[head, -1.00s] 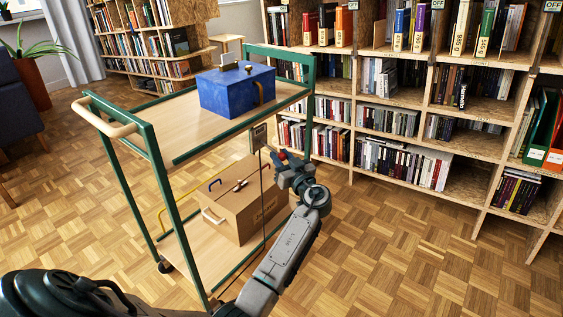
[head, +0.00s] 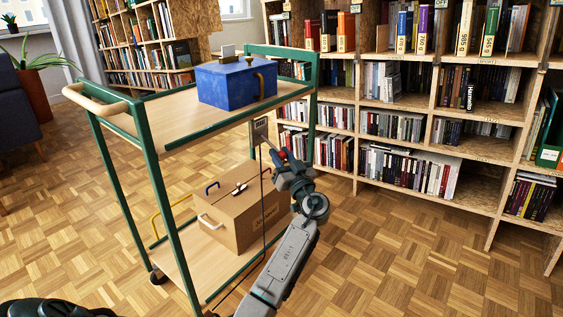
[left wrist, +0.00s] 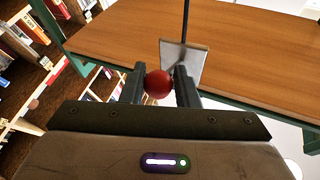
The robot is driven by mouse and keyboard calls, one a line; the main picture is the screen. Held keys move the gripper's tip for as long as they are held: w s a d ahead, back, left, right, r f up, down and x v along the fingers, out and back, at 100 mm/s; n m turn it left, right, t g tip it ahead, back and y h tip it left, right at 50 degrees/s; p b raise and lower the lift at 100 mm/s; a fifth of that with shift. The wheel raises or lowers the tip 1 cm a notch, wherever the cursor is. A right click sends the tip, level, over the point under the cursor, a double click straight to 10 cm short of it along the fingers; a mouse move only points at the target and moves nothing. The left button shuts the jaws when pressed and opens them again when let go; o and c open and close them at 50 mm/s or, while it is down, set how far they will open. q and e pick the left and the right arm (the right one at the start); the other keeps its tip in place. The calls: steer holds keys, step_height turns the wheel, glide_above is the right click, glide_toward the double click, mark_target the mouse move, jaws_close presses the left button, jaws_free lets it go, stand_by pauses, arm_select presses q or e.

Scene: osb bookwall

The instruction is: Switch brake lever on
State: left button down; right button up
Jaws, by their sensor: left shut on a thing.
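The brake lever's grey plate (head: 259,131) is fixed at the right side of the green trolley (head: 152,150), below its upper shelf. The plate also shows in the left wrist view (left wrist: 183,64). The lever's red ball knob (left wrist: 158,84) sits between the fingers of my left gripper (left wrist: 159,86), which is shut on it. In the head view the left gripper (head: 284,160) is at the lever's end, to the right of the plate. The lever's shaft is mostly hidden behind the knob in the wrist view. My right gripper is not in view.
A blue box (head: 236,84) stands on the trolley's upper shelf, and a brown case (head: 236,215) on the lower one. A dark thin rod or cable (head: 263,195) runs down from the plate. Bookshelves (head: 420,110) stand behind. Parquet floor (head: 400,245) is clear at the right.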

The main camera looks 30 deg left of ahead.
arm_select(q)
steer(key=shift+w, duration=0.1)
steer(key=c, duration=1.5)
jaws_free()
steer(key=shift+o, duration=1.3)
steer(key=shift+w+d, duration=0.1)
steer(key=v, duration=1.1)
